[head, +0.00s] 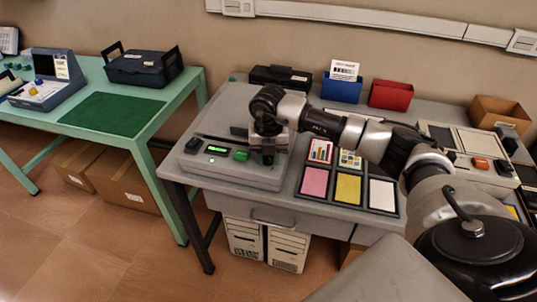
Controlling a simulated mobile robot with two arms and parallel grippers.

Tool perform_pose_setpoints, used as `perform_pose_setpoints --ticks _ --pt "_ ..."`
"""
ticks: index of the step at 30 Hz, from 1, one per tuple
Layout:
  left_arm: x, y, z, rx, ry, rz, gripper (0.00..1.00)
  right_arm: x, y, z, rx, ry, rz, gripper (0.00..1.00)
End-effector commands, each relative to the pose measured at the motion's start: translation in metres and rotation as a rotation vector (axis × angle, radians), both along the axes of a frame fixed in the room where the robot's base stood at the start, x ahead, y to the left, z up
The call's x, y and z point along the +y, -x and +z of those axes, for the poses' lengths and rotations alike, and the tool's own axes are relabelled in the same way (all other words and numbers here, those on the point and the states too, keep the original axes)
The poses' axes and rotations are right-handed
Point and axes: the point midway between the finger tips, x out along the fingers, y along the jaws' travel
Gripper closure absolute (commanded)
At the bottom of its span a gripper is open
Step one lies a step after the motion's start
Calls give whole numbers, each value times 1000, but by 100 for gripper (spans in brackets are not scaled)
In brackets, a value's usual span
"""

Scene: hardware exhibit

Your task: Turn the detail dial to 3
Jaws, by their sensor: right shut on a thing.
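A grey machine (232,171) with a raised lid at the back stands on the left part of the grey table. Its front panel has a lit green display (217,149), a green button (241,155) and a black knob or button (194,146). My right gripper (268,157) points down at the panel, just right of the green button. It is shut on what appears to be the detail dial, which the fingers hide. The dial's marks and setting cannot be read. My left gripper is not in view.
Right of the machine lies a tray (347,207) of coloured cards, under my right arm. Blue (342,89) and red (391,96) bins and a black case (280,78) stand behind. A green table (142,134) stands to the left, across a gap.

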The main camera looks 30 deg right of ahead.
Motion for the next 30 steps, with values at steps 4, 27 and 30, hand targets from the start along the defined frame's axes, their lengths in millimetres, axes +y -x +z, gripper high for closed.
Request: perform_pose_setpoints --ticks 4,27,30 --pt "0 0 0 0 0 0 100 -1 -1 2 -6 0 -5 92" --pt "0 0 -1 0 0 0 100 0 -1 9 -4 0 -2 43" --pt "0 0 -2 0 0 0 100 -1 -1 24 -7 1 -2 43"
